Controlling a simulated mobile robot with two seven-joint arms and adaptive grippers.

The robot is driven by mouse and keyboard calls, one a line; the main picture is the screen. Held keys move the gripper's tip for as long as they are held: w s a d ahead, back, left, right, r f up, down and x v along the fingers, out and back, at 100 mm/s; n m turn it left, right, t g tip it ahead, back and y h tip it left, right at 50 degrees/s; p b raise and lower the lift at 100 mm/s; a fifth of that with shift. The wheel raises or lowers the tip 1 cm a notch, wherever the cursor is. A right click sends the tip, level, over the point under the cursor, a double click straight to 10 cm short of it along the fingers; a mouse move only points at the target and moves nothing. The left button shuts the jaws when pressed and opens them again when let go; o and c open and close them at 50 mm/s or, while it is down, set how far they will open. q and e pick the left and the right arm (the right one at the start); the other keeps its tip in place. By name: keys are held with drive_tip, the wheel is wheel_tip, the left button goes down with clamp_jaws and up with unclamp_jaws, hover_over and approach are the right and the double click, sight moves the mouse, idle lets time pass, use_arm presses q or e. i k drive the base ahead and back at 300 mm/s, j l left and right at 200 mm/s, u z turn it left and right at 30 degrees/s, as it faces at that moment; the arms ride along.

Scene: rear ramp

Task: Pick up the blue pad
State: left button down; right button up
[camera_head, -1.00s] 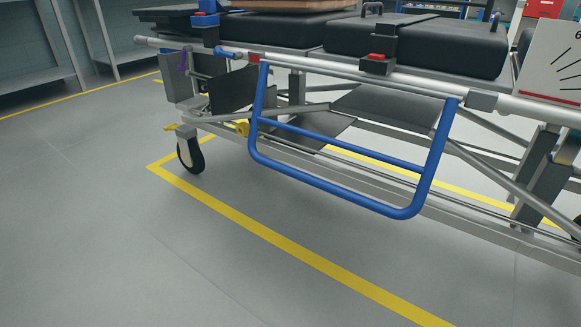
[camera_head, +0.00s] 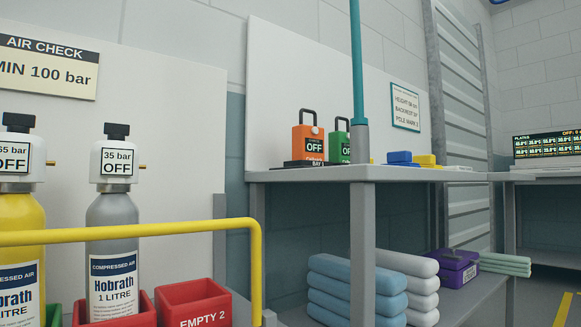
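A small blue pad-like block (camera_head: 400,158) lies on the grey bench top (camera_head: 300,174), right of the teal pole and beside a yellow block (camera_head: 425,160). It is small in the view and its exact shape is hard to tell. Several light-blue rolled or folded pieces (camera_head: 345,290) are stacked on the lower shelf. I cannot tell for sure which of these is the blue pad. Neither of my grippers is in the view.
Orange (camera_head: 308,142) and green (camera_head: 340,148) cases stand on the bench. White rolls (camera_head: 420,285) and a purple box (camera_head: 458,270) are below. A yellow rail (camera_head: 140,230) crosses before gas cylinders (camera_head: 113,220) and a red bin (camera_head: 193,305).

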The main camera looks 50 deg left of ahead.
sight(401, 158)
drive_tip(key=l+u, duration=0.1)
drive_tip(key=u, duration=0.25)
drive_tip(key=l+u, duration=0.1)
drive_tip(key=u, duration=0.25)
drive_tip(key=l+u, duration=0.1)
drive_tip(key=u, duration=0.25)
drive_tip(key=z, duration=0.25)
drive_tip(key=l+u, duration=0.25)
drive_tip(key=l, duration=0.55)
drive_tip(key=i+l+u, duration=0.1)
drive_tip(key=i+l, duration=0.25)
